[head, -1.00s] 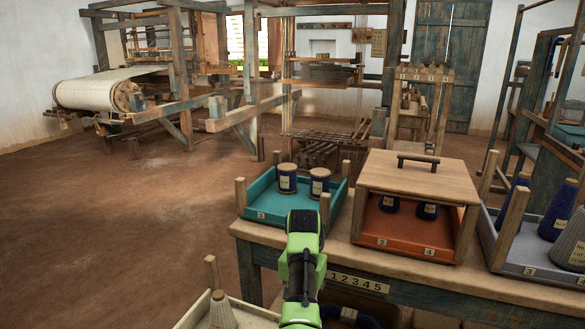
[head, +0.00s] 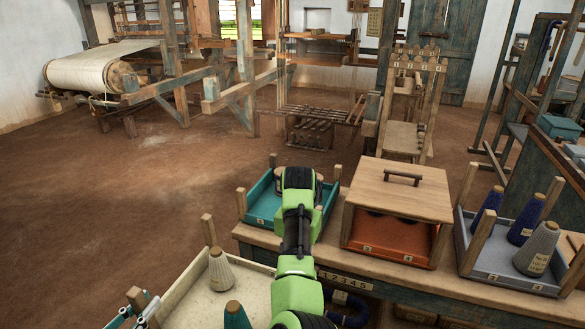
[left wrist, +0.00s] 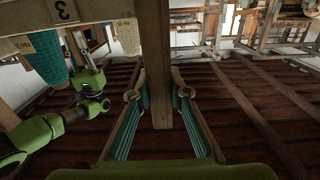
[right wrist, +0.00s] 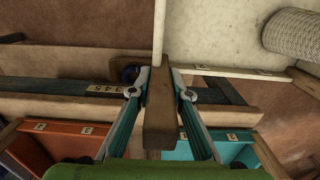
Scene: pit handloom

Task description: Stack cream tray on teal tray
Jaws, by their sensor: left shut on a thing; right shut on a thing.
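The cream tray (head: 258,290) is at lower left in the head view, left of the bench, with corner posts, a grey cone (head: 220,270) and a teal cone (head: 237,318). My left gripper (head: 136,312) is shut on a corner post, which it also grips in the left wrist view (left wrist: 158,95). My right gripper (right wrist: 160,90) is shut on another post beside the tray's edge; my green arm hides it in the head view. The teal tray (head: 262,215) sits on the bench's left end, partly behind that arm; a spool top (head: 284,174) shows inside.
The bench (head: 440,283) also carries an orange tray (head: 395,235) under a wooden cover (head: 405,185), right of the teal tray. A grey tray (head: 510,276) with several cones is farther right. Open floor (head: 110,190) lies left of the bench; a loom stands behind.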

